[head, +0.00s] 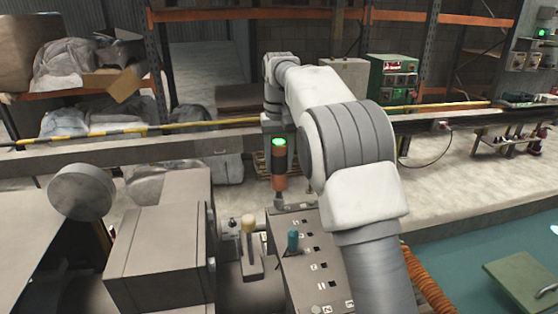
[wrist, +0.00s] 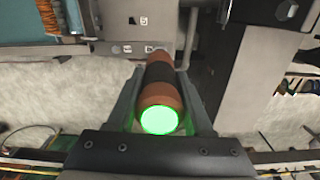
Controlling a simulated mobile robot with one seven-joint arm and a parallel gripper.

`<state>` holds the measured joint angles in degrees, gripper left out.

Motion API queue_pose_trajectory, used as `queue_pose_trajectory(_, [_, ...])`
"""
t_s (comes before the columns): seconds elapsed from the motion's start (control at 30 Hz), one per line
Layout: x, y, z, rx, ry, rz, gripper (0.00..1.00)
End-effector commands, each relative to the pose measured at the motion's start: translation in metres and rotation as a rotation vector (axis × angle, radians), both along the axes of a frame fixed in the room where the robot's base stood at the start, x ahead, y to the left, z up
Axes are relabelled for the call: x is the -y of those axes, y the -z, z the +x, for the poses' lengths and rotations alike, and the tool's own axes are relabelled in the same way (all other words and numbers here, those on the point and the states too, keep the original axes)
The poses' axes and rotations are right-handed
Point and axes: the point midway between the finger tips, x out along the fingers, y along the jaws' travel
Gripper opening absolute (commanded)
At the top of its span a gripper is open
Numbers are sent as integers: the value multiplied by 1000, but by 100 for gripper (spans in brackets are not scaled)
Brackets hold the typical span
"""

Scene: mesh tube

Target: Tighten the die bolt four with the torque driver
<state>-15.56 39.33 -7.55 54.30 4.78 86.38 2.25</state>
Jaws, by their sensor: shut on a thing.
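The torque driver (head: 279,182) has an orange and black body and a glowing green end. My gripper (wrist: 157,76) is shut around its body, one finger on each side. In the head view the driver hangs upright, tip down, at the far end of a grey slanted panel (head: 300,276) with small marks and dark square holes. Part of this panel also shows in the wrist view (wrist: 112,24). The driver body hides its tip in the wrist view. I cannot tell which bolt is number four or whether the tip touches a bolt.
Grey machine housings (head: 160,240) crowd the left. A yellow-and-black rail (head: 150,128) runs behind. A green flat block (head: 520,280) lies at the right.

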Motion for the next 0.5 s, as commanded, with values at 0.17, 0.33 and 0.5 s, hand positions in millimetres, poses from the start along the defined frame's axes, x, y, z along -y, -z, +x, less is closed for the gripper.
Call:
queue_pose_trajectory(0.17, [0,-2,0,3,0,0,0])
queue_pose_trajectory(0.33, [0,0,0,3,0,0,0])
queue_pose_trajectory(0.5, [0,2,0,3,0,0,0])
